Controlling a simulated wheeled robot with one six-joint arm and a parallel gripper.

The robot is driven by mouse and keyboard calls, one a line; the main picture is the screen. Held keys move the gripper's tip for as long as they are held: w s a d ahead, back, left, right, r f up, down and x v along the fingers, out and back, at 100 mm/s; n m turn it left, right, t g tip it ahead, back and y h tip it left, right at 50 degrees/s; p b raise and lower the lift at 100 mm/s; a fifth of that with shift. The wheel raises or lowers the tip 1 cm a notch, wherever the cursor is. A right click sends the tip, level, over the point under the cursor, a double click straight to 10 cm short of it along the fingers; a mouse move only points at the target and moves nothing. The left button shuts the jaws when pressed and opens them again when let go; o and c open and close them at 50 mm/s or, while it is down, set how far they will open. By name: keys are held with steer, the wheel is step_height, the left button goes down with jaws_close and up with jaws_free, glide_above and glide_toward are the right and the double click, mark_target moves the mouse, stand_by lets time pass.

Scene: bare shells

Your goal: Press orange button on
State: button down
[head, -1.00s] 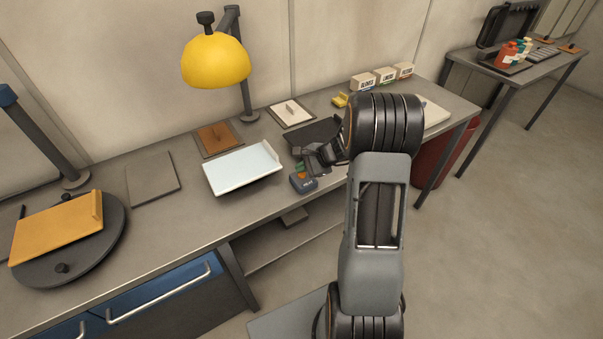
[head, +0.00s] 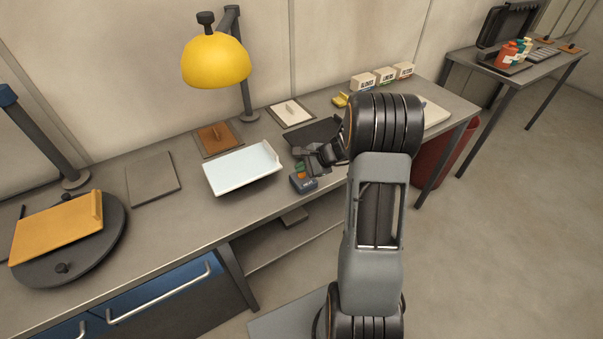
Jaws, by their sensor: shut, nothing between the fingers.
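My gripper (head: 304,153) is shut and empty, reaching in from the right just behind and above the box. I cannot tell whether its tips touch anything. My wrist hides part of the bench to the right of the box.
A white tray (head: 240,168) lies close to the left of the box. A yellow lamp (head: 215,62) stands behind it. Labelled boxes (head: 385,75) line the back right. An orange board (head: 55,230) rests on a dark round turntable (head: 112,232) at far left.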

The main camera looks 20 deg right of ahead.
mark_target(302, 175)
steer(key=shift+f, duration=0.15)
steer(key=shift+f+b, duration=0.3)
steer(key=shift+b, duration=0.3)
steer(key=shift+r, duration=0.45)
stand_by(0.5)
steer(key=shift+r+p, duration=2.15)
steer(key=shift+r, duration=0.9)
